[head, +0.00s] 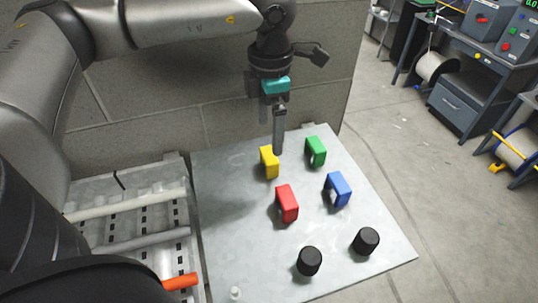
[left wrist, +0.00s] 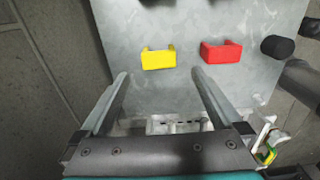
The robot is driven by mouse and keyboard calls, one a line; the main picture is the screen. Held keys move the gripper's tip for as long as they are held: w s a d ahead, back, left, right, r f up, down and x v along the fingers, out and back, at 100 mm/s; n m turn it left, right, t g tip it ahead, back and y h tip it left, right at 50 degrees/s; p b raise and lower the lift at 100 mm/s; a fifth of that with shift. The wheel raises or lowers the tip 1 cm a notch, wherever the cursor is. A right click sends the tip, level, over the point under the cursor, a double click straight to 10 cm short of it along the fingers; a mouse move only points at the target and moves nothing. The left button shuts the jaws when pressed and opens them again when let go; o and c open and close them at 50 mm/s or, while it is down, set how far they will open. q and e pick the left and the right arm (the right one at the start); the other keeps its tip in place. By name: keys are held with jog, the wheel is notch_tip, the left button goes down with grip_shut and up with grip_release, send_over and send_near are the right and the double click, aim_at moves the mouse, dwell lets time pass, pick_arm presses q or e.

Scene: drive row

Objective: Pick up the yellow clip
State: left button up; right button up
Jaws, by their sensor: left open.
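The yellow clip (head: 269,162) stands on the grey board at its far left part. In the left wrist view the yellow clip (left wrist: 159,60) shows between the lines of my two fingers, just beyond their tips. My left gripper (head: 273,133) is open and empty, pointing down above the board close to the yellow clip. In the left wrist view its fingertips (left wrist: 160,74) are apart with nothing between them. Whether a finger touches the clip cannot be told. My right gripper does not show.
Near the yellow clip stand a red clip (head: 287,203), a green clip (head: 315,151) and a blue clip (head: 338,189). Two black knobs (head: 309,261) (head: 366,241) stand on the grey board (head: 235,240). A grey wall (head: 190,90) rises behind the board; a slotted rack (head: 140,245) lies left.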

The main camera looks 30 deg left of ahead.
aim_at(269, 154)
pick_arm(q)
notch_tip(269, 154, down, 3)
jog(key=shift+f+p, duration=0.4)
jog(key=shift+f, duration=0.15)
notch_tip(269, 154, down, 4)
jog(key=shift+a+f+p, duration=0.1)
jog(key=shift+a+p, duration=0.05)
jog(key=shift+p, duration=0.25)
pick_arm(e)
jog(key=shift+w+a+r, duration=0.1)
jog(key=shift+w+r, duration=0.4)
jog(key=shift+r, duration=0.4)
pick_arm(q)
jog(key=shift+c, duration=0.2)
jog(key=c, duration=1.3)
jog(key=shift+o, duration=0.2)
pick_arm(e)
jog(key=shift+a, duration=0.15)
pick_arm(q)
jog(key=shift+r, duration=0.2)
